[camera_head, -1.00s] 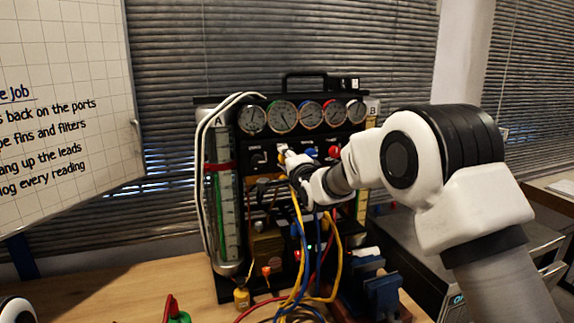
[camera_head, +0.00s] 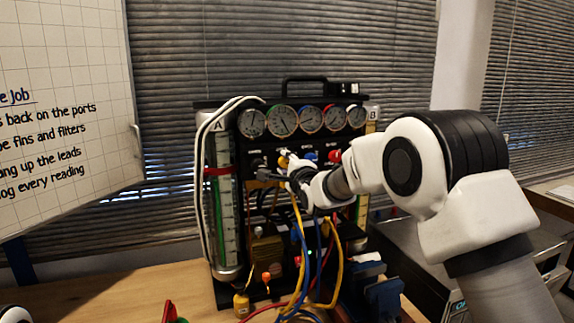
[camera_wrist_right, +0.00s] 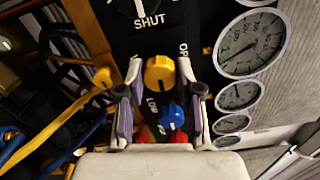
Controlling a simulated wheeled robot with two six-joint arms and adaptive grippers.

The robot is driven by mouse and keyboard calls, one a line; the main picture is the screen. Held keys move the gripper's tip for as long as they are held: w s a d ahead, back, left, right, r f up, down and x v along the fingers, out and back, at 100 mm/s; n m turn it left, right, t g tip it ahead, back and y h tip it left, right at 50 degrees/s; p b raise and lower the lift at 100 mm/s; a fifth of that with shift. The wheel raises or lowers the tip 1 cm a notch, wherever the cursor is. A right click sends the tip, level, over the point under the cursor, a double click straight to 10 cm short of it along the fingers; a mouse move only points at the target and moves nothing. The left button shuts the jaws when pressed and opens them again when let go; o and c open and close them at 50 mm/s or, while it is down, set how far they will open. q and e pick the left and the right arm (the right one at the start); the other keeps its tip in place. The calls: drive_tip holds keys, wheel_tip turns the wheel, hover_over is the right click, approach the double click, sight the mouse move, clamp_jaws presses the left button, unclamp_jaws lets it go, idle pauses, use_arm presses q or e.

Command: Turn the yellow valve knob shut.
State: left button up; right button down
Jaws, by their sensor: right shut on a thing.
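The yellow valve knob (camera_wrist_right: 159,73) sits between the two fingers of my right gripper (camera_wrist_right: 161,72) in the right wrist view, and the gripper is shut on it. In the head view a small part of the yellow knob (camera_head: 283,161) shows at the fingertips of my right gripper (camera_head: 286,158); the rest is hidden by the gripper. The knob is on the black panel below the row of gauges. My left gripper is not in view.
A blue knob (camera_wrist_right: 172,116) is beside the yellow one, with a red knob (camera_head: 334,156) further along. Several gauges (camera_head: 283,120) line the panel top. Yellow and blue hoses (camera_head: 298,250) hang below my right gripper.

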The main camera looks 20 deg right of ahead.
drive_tip(key=c, duration=0.8)
unclamp_jaws()
drive_tip(key=shift+r, duration=0.1)
drive_tip(key=shift+o, duration=0.2)
drive_tip(key=shift+w+a, duration=0.1)
drive_tip(key=shift+w, duration=0.05)
drive_tip(key=s, duration=1.2)
drive_tip(key=shift+d, duration=0.2)
